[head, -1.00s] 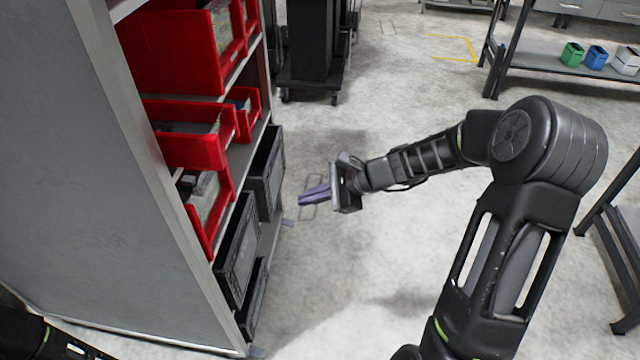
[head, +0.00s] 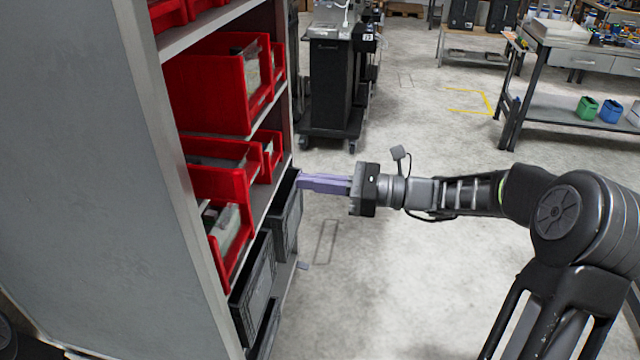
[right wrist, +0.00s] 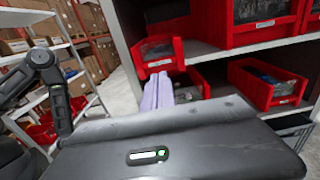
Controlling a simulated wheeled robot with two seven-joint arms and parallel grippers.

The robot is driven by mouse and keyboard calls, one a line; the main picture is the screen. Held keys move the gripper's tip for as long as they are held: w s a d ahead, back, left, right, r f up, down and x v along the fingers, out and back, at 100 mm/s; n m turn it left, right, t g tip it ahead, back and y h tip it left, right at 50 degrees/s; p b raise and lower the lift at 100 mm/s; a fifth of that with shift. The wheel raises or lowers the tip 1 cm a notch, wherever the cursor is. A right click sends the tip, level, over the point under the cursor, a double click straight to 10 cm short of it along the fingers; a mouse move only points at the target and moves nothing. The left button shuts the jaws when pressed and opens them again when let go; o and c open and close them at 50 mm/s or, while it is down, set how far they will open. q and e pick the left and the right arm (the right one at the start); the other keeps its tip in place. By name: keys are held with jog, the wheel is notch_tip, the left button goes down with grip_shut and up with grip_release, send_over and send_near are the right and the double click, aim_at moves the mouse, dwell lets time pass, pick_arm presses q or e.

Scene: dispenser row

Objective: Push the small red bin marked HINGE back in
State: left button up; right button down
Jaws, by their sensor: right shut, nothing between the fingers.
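Small red bins stand on the rack shelves in the head view: a near one (head: 207,180), one farther along (head: 267,160), and a lower one (head: 238,250) with things inside. In the right wrist view, a small red bin (right wrist: 157,50) with a pale label sits at the left, and another (right wrist: 268,86) farther right. I cannot read the labels, so I cannot tell which is marked HINGE. My right gripper (head: 302,182) is shut and empty, its purple fingers pointing at the rack's open side. In the right wrist view its fingers (right wrist: 158,90) partly cover the bins. The left gripper is out of view.
Larger red bins (head: 215,95) fill the shelf above. Grey crates (head: 287,215) stand below, near my right fingertips. The rack's grey side panel (head: 85,180) walls off the left. Open floor (head: 375,290) lies right of the rack; a dark cart (head: 335,90) stands behind.

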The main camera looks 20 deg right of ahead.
aim_at(255, 175)
jog(key=b+x, duration=0.1)
jog(key=x, duration=0.6)
jog(key=shift+w+a, duration=0.1)
jog(key=shift+a, duration=0.1)
jog(key=shift+b+x, duration=0.5)
jog(key=shift+x, duration=4.5)
jog(key=shift+p+v, duration=0.55)
jog(key=shift+v, duration=4.05)
